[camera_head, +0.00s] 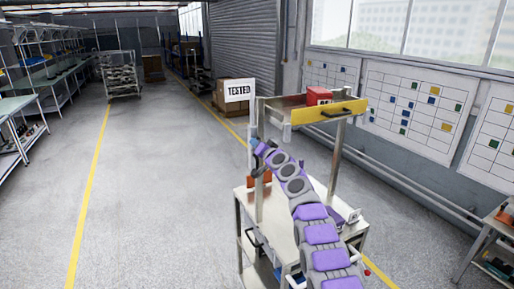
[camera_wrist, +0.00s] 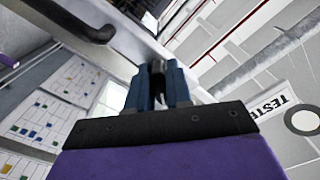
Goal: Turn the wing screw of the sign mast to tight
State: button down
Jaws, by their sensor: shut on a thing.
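The white sign reading "TESTED" (camera_head: 240,90) stands at the top of the sign mast (camera_head: 252,122), at the left post of a steel cart. My gripper (camera_head: 259,147) reaches the mast below the sign. In the wrist view my gripper's blue fingers (camera_wrist: 158,84) are shut on a small dark part (camera_wrist: 158,68), which appears to be the wing screw. The fingers hide most of it, so I cannot tell its angle. In the head view the wing screw cannot be made out.
The cart's lower top (camera_head: 319,196) lies under my arm. Open floor (camera_head: 150,190) lies to the left.

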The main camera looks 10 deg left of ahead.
jog(key=m, duration=0.3)
jog(key=shift+m, duration=0.4)
jog(key=m, duration=0.3)
jog(key=shift+m+b, duration=0.3)
jog(key=m, duration=0.3)
jog(key=shift+m, duration=0.3)
jog(key=m, duration=0.4)
jog(key=shift+m, duration=0.3)
jog(key=m+p, duration=0.2)
jog(key=m, duration=0.3)
jog(key=shift+d, duration=0.15)
jog(key=m+p, duration=0.2)
jog(key=m, duration=0.2)
jog(key=shift+d+m, duration=0.1)
jog(key=shift+m, duration=0.3)
jog(key=shift+f+m+p, duration=0.1)
jog(key=shift+m+p, duration=0.6)
jog(key=shift+m, duration=0.7)
